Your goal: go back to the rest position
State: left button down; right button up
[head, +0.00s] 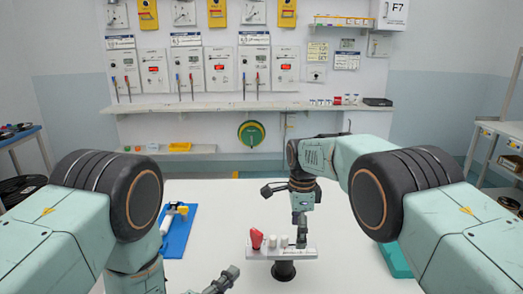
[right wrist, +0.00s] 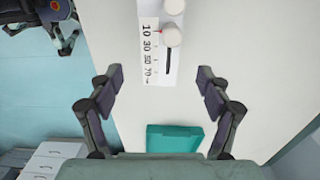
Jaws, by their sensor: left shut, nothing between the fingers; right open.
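My left gripper (head: 222,281) is low in the head view, left of a small station, shut and empty. My right gripper (right wrist: 160,78) is open in the right wrist view, with nothing between its fingers; in the head view its arm reaches in from the right, over the table behind the station. The station (head: 282,254) is a pale plate on a black foot, with a red handle (head: 257,239) and white knobs. In the right wrist view its plate (right wrist: 150,70) shows a number scale and a slot, beyond my right fingertips.
The white table (head: 215,200) has free room around the station. A blue mat (head: 178,236) with a yellow-and-white tool lies at the left. A teal tray (right wrist: 175,138) lies at the right. A shelf and wall panel (head: 200,105) stand behind. Side benches flank the room.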

aim_at(297, 251)
notch_tip(297, 251, up, 4)
notch_tip(297, 251, down, 11)
jog(key=shift+a+r, duration=0.1)
jog(key=shift+f, duration=0.55)
pick_arm(q)
jog(key=x, duration=1.2)
jog(key=shift+a, duration=0.1)
pick_arm(e)
jog(key=shift+r, duration=0.1)
